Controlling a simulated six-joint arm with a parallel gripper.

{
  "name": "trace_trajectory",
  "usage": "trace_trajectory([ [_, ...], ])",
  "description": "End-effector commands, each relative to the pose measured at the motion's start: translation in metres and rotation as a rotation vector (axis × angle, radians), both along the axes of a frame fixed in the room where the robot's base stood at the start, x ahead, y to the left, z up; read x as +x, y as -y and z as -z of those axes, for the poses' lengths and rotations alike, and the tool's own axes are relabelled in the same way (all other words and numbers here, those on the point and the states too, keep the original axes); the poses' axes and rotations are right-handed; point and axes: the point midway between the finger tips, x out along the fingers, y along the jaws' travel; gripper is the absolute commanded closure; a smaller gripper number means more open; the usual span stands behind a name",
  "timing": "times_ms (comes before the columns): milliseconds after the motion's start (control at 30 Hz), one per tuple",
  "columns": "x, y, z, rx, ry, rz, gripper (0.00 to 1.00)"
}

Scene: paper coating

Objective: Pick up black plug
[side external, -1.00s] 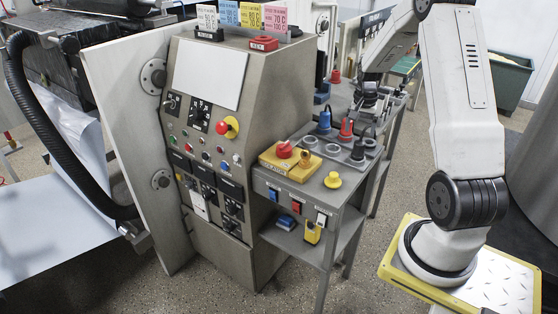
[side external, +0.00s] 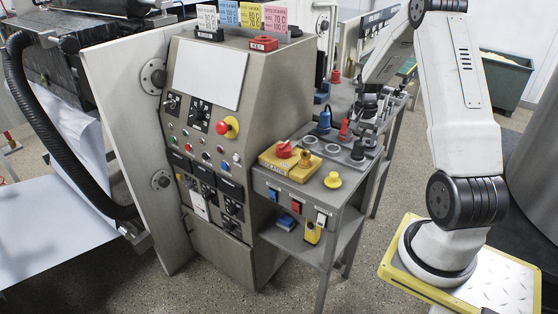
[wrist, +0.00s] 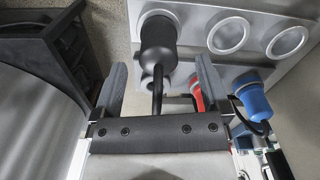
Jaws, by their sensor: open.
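The black plug (wrist: 158,42) stands in the grey socket panel, its dark cable curving back between my fingers in the wrist view. In the side view the black plug (side external: 358,152) is at the front right of the panel, just under my gripper. My gripper (wrist: 160,82) is open and empty, one finger to each side of the plug's line. The plug's body lies mostly beyond the fingertips, and I see no contact. In the side view my gripper (side external: 362,130) is small and its fingertips are hard to make out.
A red plug (wrist: 197,93) and a blue plug (wrist: 252,95) stand close to my right finger in the wrist view. Empty round sockets (wrist: 229,35) lie beside the black plug. A yellow box with a red knob (side external: 290,160) sits on the same stand.

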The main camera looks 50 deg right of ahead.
Motion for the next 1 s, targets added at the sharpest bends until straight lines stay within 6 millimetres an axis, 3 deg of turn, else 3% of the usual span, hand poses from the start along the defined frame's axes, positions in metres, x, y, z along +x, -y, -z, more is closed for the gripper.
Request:
trace_trajectory([
  [400, -0.002, 0.001, 0.041, -0.001, 0.0, 0.001, 0.04],
  [967, -0.001, 0.001, 0.043, -0.003, 0.001, 0.001, 0.04],
  [1000, -0.001, 0.001, 0.043, -0.003, 0.001, 0.001, 0.17],
])
